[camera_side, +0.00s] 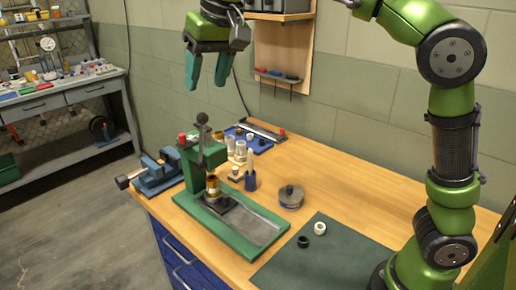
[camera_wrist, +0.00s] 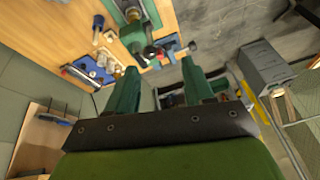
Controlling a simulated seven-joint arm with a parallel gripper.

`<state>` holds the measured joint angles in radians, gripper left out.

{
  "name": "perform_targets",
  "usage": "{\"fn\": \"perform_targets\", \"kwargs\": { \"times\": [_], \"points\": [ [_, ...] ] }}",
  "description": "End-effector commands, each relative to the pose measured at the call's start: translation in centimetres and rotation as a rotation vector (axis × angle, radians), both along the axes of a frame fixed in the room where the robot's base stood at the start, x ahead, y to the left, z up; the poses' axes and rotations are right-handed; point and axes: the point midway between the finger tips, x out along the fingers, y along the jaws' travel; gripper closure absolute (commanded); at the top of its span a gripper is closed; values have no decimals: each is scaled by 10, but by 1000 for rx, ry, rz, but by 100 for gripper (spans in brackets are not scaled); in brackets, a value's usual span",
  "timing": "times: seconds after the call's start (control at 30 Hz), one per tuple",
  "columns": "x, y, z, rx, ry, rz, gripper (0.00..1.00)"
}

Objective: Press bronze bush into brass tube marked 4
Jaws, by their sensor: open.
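My gripper (camera_side: 207,84) is open and empty, high above the left end of the bench in the side view. In the wrist view its two green fingers (camera_wrist: 160,82) are spread apart with nothing between them. A green press (camera_side: 190,165) stands on the bench below. A brass-coloured cylindrical piece (camera_side: 212,186) stands upright on the dark block under the press ram. I cannot tell whether it is tube, bush or both. No number is legible. The press also shows in the wrist view (camera_wrist: 132,36), small and near the top.
A blue vise (camera_side: 155,175) sits left of the press. Behind it, a blue tray (camera_side: 235,134) and pale cylinders (camera_side: 240,150) crowd the bench. A grey round lidded part (camera_side: 290,197) stands right. One black ring (camera_side: 303,241) and one white ring (camera_side: 320,228) lie on a dark mat (camera_side: 335,258).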

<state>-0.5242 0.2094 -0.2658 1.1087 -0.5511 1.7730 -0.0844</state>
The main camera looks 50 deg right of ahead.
Motion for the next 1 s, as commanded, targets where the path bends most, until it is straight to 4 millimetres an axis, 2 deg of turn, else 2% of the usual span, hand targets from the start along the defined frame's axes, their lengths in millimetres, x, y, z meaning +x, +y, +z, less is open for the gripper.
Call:
{"fn": "perform_targets", "kwargs": {
  "times": [0.1,0.27,0.8,1.0],
  "points": [
    [5,-13,10,-59,-37,-18,48],
    [9,-17,-1,-76,-33,-20,48],
    [52,-21,-106,-73,-28,-24,48],
    [64,-22,-134,-72,-31,-22,48]
  ]
}}
